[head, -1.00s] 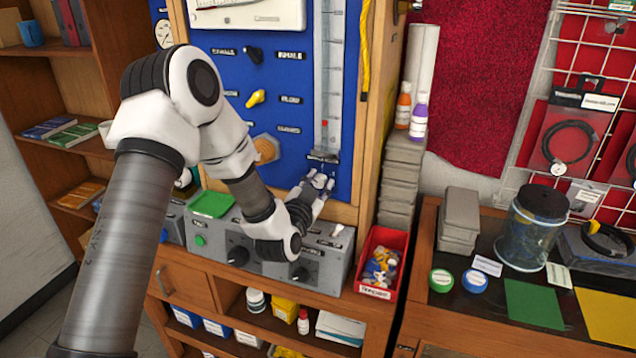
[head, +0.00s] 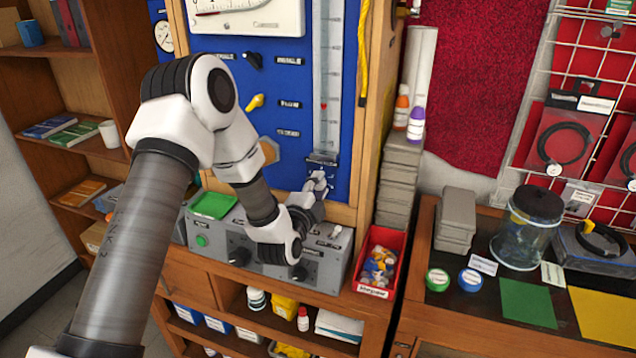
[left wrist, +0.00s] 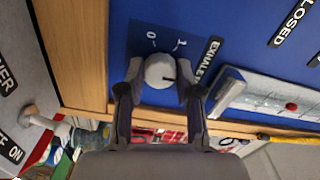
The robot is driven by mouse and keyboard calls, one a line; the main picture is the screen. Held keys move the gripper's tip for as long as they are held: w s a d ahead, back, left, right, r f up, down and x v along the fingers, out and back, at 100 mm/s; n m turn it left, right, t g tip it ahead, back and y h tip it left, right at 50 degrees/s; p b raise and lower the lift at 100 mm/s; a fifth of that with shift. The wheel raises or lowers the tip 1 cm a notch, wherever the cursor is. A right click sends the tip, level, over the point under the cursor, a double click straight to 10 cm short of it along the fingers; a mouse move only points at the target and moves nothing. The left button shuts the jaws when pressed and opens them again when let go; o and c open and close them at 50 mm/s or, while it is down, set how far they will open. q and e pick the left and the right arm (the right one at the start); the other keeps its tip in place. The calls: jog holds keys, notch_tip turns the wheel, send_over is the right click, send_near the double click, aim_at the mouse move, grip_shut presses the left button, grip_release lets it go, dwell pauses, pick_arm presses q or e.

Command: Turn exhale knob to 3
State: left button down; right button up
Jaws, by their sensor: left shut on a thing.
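The exhale knob (left wrist: 160,70) is a round, pale grey knob on the blue panel, beside the black EXHALE label (left wrist: 208,60). A short dark mark shows on its right side in the left wrist view. White figures 0 and 1 are printed above it there; fingers and knob hide the rest of the scale, and I see no 3. My left gripper (left wrist: 159,92) is shut on the knob, one finger on each side. In the head view the left gripper (head: 317,184) is at the panel's lower edge, below the clear tube. My right gripper is not in view.
Below the arm stands a grey control box (head: 335,262) with black knobs. A red bin (head: 397,290) of small parts is to its right. The clear flow tube (head: 326,90) rises just above the gripper. Grey blocks (head: 400,180) are stacked right of the wooden frame.

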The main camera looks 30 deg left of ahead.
pick_arm(q)
jog(key=m+p, duration=0.2)
jog(key=m, duration=0.3)
jog(key=shift+m+p, duration=0.3)
jog(key=m+p, duration=0.2)
jog(key=m, duration=0.1)
jog(key=shift+f+m+p, duration=0.1)
jog(key=shift+m+p, duration=0.6)
jog(key=shift+m, duration=0.9)
jog(key=shift+a, duration=0.1)
jog(key=c, duration=0.8)
grip_release()
jog(key=shift+o, duration=0.2)
jog(key=v, duration=1.1)
jog(key=shift+s, duration=0.4)
